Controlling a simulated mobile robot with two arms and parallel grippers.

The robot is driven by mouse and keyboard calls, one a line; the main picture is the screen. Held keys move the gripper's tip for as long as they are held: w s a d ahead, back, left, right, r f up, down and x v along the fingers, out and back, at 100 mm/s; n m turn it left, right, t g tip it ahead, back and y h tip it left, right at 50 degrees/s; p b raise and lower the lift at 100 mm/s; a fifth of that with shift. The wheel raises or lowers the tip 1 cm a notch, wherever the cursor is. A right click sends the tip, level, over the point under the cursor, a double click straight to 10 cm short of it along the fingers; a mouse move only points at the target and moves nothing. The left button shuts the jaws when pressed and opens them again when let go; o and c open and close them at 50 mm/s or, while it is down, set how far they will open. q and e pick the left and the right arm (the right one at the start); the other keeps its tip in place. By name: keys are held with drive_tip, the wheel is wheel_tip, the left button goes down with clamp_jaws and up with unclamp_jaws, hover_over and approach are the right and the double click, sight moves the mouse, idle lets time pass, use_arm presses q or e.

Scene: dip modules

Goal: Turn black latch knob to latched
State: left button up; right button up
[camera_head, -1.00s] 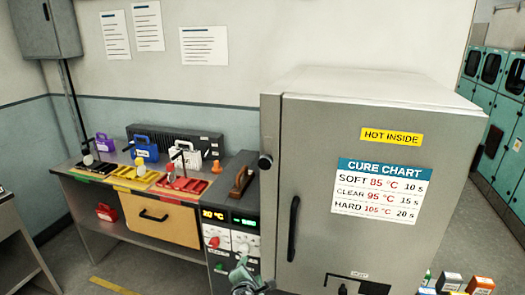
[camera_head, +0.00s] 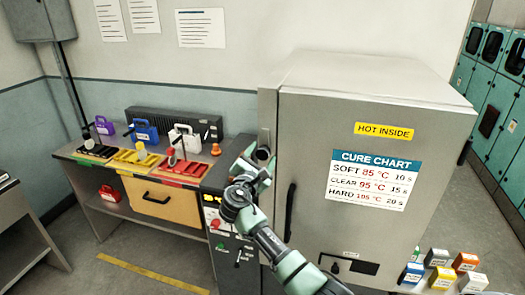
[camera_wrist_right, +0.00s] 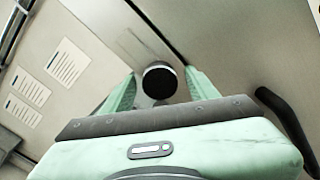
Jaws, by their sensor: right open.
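The black latch knob (camera_head: 263,153) is at the upper left edge of the grey oven's door (camera_head: 400,150), partly hidden by my gripper in the head view. In the right wrist view the round dark knob (camera_wrist_right: 160,80) sits between the two green fingers. My right gripper (camera_head: 256,163) is open, with a finger on each side of the knob. A gap shows beside the knob, and I cannot tell whether either finger touches it. The knob's turn angle is not clear from its round face. My left gripper is not in view.
The black vertical door handle (camera_head: 290,212) is just right of my right arm, and also shows in the wrist view (camera_wrist_right: 284,118). The control panel (camera_head: 232,243) is partly behind my arm. A bench (camera_head: 75,150) with coloured trays and cases stands left. Small boxes (camera_head: 440,278) are lower right.

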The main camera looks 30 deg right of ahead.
drive_tip(key=shift+w+d, duration=0.3)
clamp_jaws()
drive_tip(key=shift+f, duration=0.1)
